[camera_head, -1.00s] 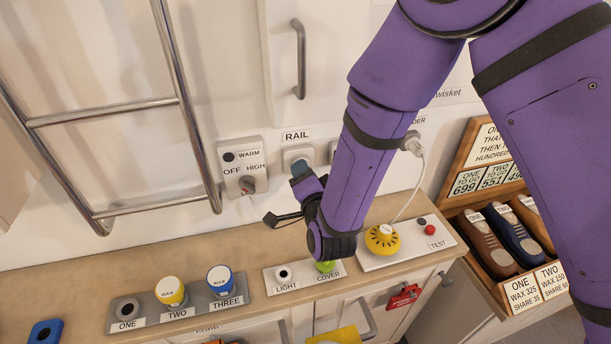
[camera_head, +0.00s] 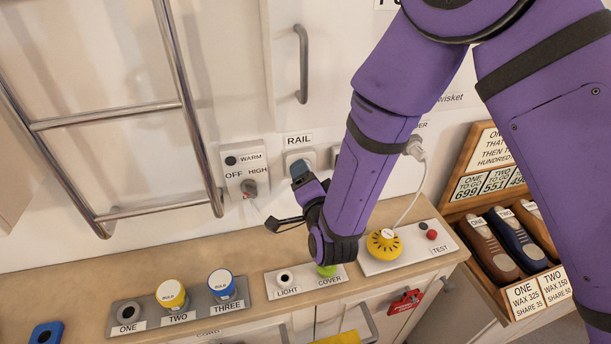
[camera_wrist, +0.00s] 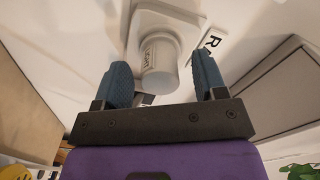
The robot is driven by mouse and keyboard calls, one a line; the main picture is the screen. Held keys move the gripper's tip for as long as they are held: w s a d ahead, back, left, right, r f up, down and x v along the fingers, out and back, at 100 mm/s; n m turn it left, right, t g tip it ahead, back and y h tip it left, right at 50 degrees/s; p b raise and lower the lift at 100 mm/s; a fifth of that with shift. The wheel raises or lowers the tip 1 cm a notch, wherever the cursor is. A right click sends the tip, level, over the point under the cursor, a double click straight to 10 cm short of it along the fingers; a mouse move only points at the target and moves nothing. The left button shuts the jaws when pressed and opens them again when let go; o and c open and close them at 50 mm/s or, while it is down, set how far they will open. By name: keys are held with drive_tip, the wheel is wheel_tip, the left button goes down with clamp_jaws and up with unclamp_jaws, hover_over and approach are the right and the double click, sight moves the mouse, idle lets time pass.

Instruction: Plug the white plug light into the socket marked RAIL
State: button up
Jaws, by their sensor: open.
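The white plug light (camera_wrist: 158,60), a short cylinder with lettering that looks like LIGHT, sits against the white socket plate (camera_wrist: 165,18) on the wall. A label beginning with R is beside that plate in the wrist view. In the head view the RAIL sign (camera_head: 298,139) is above the socket (camera_head: 291,156), and my gripper hides the light. My gripper (camera_wrist: 162,66) is open, its blue fingers on either side of the light's near end, with a visible gap on both sides. My gripper (camera_head: 301,169) is just in front of the RAIL socket.
A switch box marked OFF, WARM and HIGH (camera_head: 244,170) is left of the socket. A metal ladder rail (camera_head: 110,112) stands further left.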

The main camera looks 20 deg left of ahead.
drive_tip(key=v, duration=1)
idle(0.6)
